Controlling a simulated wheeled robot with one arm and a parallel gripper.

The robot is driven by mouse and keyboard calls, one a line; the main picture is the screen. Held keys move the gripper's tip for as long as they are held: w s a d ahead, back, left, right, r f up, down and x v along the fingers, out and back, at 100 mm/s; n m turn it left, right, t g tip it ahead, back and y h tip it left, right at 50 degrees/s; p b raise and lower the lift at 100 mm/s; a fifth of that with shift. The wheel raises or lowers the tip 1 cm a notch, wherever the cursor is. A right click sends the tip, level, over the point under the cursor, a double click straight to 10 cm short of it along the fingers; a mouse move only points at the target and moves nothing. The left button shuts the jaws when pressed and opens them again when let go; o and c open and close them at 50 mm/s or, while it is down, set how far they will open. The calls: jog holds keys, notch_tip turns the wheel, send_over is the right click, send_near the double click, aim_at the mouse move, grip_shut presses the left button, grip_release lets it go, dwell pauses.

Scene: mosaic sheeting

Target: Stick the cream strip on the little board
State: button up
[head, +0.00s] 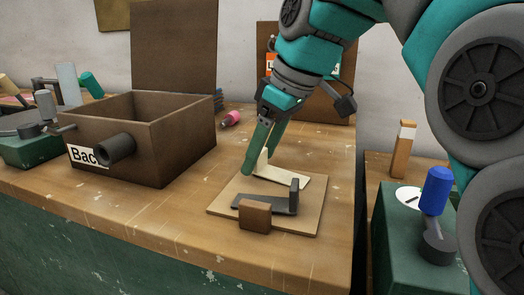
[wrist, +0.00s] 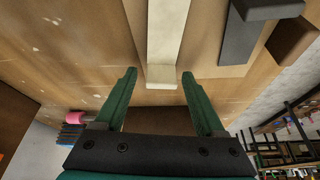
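The cream strip (head: 290,179) lies along the back part of the little tan board (head: 223,208), with a raised tab at its left end. It also shows in the wrist view (wrist: 167,30), its tab end pointing towards my gripper. My gripper (head: 258,164) is open, its green fingers pointing down at the tab end. In the wrist view the fingertips (wrist: 159,75) are to either side of the tab, with gaps showing. A dark grey strip (head: 262,204) with an upright end lies on the board in front of the cream one. Whether the cream strip is stuck down cannot be told.
A brown block (head: 254,216) sits at the board's front edge. An open brown box (head: 178,150) marked "Bac..." stands left on the bench. A pink item (head: 231,118) lies behind. A green stand with a blue-handled tool (head: 437,190) is at right. Bench left of the board is clear.

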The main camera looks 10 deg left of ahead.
aim_at(278, 174)
jog(key=shift+o, duration=0.2)
jog(key=shift+r, duration=0.1)
jog(key=shift+v, duration=0.85)
jog(key=p+v, duration=0.4)
jog(key=v, duration=0.2)
jog(key=shift+p, duration=0.35)
jog(key=shift+s, duration=0.15)
